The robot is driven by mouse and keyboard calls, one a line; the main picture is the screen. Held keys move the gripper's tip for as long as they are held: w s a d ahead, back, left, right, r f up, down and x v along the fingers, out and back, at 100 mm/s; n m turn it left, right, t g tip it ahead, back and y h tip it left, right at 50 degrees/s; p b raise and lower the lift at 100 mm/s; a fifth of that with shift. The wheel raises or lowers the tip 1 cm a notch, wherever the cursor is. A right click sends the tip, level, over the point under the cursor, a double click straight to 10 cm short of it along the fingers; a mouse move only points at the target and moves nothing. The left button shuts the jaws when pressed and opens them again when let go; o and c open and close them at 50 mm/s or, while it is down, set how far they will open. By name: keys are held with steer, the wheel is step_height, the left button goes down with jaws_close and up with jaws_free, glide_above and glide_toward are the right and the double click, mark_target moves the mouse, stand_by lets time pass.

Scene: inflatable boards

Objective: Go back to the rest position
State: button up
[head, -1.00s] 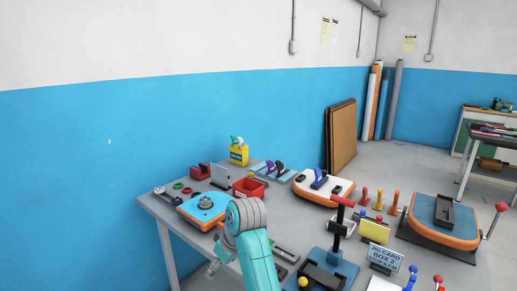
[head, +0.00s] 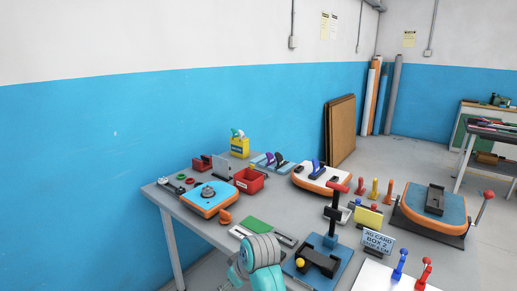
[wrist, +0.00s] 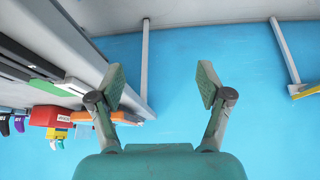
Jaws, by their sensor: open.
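My gripper (wrist: 160,85) shows in the wrist view with its two fingers apart and nothing between them. Blue wall and table legs lie beyond the fingers. In the head view my arm is folded low at the bottom edge, in front of the table's near edge, and the gripper there is mostly cut off or hidden. The grey table (head: 180,212) carries the work pieces. A blue and orange board (head: 222,200) with a round grey valve lies on its left part. A red bin (head: 249,184) stands behind it.
A press stand with a red handle (head: 336,188) and a jig card sign (head: 378,243) stand right of my arm. A second orange-edged board (head: 322,178) lies at the back. Brown panels (head: 340,132) lean on the wall.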

steer(key=s+d+f+m+t, duration=0.2)
steer(key=s+d+f, duration=0.55)
steer(key=f, duration=0.25)
steer(key=s+d+f+m+t, duration=0.2)
steer(key=s+d+f, duration=0.4)
steer(key=s+f, duration=0.25)
steer(key=s+d+m+t+h, duration=0.15)
steer(key=s+d, duration=0.25)
steer(key=s, duration=0.4)
steer(key=s+d+m+t+h, duration=0.15)
steer(key=s+d, duration=0.25)
steer(key=s, duration=0.5)
steer(key=s+d+r+m+t, duration=0.1)
steer(key=s+d+r+t, duration=0.1)
steer(key=s+r, duration=0.6)
steer(key=s+d+r+m+t+h, duration=0.1)
steer(key=s+d+r, duration=0.1)
steer(key=s+r, duration=0.6)
steer(key=s, duration=0.3)
steer(key=shift+s+r+t, duration=0.15)
steer(key=shift+r+t, duration=0.2)
steer(key=shift+t, duration=0.05)
